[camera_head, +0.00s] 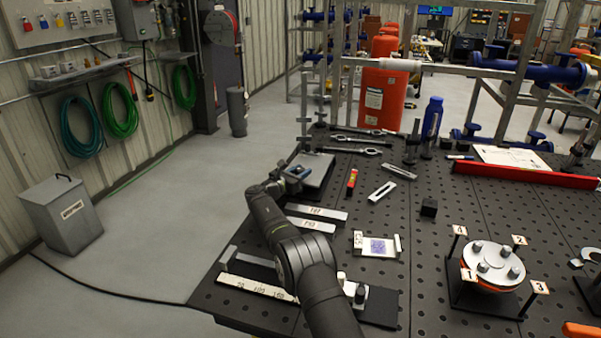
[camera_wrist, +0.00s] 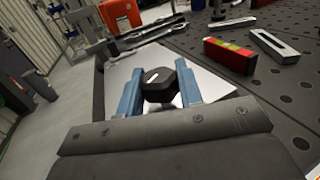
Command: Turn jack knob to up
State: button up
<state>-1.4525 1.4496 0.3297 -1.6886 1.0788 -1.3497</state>
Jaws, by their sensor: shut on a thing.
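The jack knob (camera_wrist: 158,84) is a dark faceted knob with a small white mark on top. In the wrist view it sits between the two blue fingers of my gripper (camera_wrist: 161,92), which is shut on it. The knob stands over a light grey plate (camera_wrist: 118,76). In the head view my gripper (camera_head: 298,171) is at the far left part of the black table, over the same grey plate (camera_head: 322,168). The knob is too small and too covered there to tell apart from the fingers. I cannot tell which setting the white mark points to.
A red and yellow level (camera_head: 352,182) and a grey slotted bar (camera_head: 382,191) lie right of my gripper. Several wrenches (camera_head: 357,140) lie behind it. Labelled grey bars (camera_head: 312,212) lie in front, near my arm. A flange with numbered tags (camera_head: 493,265) stands at right.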

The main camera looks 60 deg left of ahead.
jog(key=shift+d+f, duration=0.1)
jog(key=shift+f, duration=0.35)
jog(key=o, duration=0.9)
jog(key=shift+o, duration=0.4)
jog(key=shift+r, duration=0.25)
jog(key=shift+r, duration=0.1)
jog(key=v, duration=1.7)
jog(key=shift+s, duration=0.2)
